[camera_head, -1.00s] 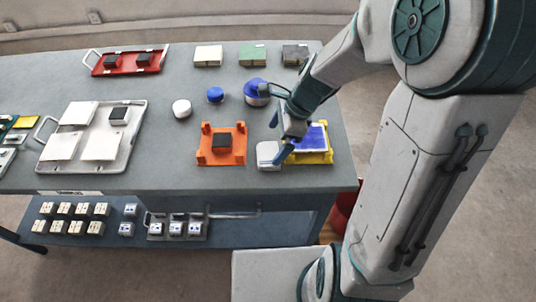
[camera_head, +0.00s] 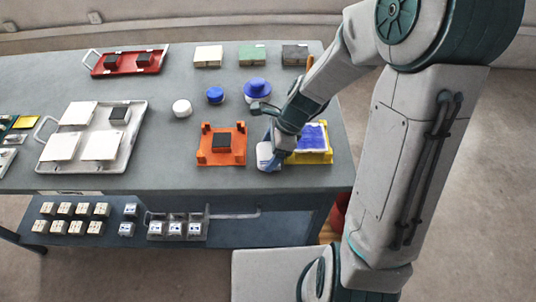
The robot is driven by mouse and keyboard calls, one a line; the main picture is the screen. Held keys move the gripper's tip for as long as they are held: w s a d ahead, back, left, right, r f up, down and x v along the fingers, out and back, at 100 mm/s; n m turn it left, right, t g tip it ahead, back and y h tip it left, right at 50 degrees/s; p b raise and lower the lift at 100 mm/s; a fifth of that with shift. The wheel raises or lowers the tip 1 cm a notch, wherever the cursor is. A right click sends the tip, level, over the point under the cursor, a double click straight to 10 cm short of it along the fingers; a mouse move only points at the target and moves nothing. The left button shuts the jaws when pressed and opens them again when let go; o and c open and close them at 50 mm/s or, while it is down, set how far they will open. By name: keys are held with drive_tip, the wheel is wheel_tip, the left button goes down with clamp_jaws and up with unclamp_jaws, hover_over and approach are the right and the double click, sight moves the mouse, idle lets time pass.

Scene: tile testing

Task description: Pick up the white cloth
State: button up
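The white cloth (camera_head: 264,154) is a small pale folded block on the grey table. It lies between the orange fixture and the yellow tray, near the table's front edge. My gripper (camera_head: 275,158) points down at the cloth, with its blue fingers over the cloth's right part. The fingers cover some of the cloth. They look to be at or touching it, but I cannot tell whether they are closed on it.
The orange fixture (camera_head: 208,157) with a dark tile stands close on the left. The yellow tray (camera_head: 325,157) with a blue pad is close on the right. Blue-topped containers (camera_head: 256,90) stand behind. A white tray (camera_head: 130,142) holds tiles further left.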

sight(270, 153)
idle(0.3)
drive_tip(key=shift+r, duration=0.85)
wheel_tip(270, 153, up, 3)
drive_tip(key=shift+f, duration=0.2)
drive_tip(key=w+a+r, duration=0.6)
drive_tip(key=w+a, duration=0.2)
drive_tip(key=shift+w+r, duration=0.25)
drive_tip(key=shift+r, duration=0.1)
